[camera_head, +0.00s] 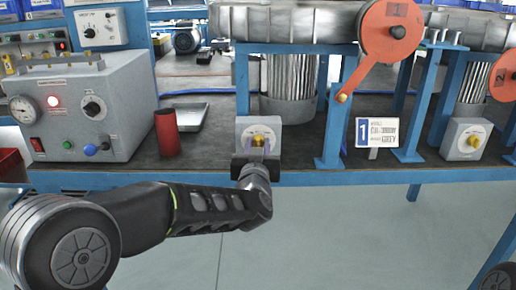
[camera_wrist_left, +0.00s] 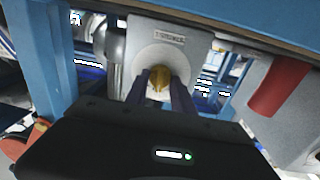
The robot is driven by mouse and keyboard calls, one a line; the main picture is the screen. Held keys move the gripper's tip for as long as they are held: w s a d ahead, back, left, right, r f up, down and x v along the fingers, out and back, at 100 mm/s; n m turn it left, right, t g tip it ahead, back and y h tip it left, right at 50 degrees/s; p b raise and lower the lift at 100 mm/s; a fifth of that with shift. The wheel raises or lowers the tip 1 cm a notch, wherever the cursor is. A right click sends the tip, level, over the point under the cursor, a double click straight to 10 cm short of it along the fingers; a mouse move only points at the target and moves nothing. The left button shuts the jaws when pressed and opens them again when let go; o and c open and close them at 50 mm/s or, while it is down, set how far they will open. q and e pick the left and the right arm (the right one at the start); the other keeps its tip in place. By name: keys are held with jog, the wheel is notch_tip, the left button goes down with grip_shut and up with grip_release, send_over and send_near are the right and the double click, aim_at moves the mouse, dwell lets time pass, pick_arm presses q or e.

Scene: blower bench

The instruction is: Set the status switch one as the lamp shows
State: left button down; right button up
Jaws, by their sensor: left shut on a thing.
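A lamp (camera_head: 53,101) on the grey control box at left glows red. My right gripper is not in view.
The grey control box (camera_head: 120,86) carries a gauge, knobs and buttons. A red cylinder (camera_head: 167,132) and a metal tray (camera_head: 190,115) stand left of the switch. A card marked 1 (camera_head: 376,133) and a second yellow-knobbed switch (camera_head: 465,139) are at right. Blue posts (camera_head: 334,110) stand between.

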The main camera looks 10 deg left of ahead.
pick_arm(q)
jog(key=shift+f+n+b, duration=0.2)
jog(key=shift+n+b, duration=2.6)
jog(key=shift+n, duration=1.2)
jog(key=c, duration=1.1)
grip_release()
jog(key=shift+r+t, duration=0.1)
jog(key=shift+t, duration=0.2)
jog(key=shift+s, duration=0.15)
jog(key=s, duration=0.2)
jog(key=s+d+p, duration=0.1)
jog(key=s, duration=0.4)
jog(key=shift+s+d+f, duration=0.2)
jog(key=shift+d, duration=0.05)
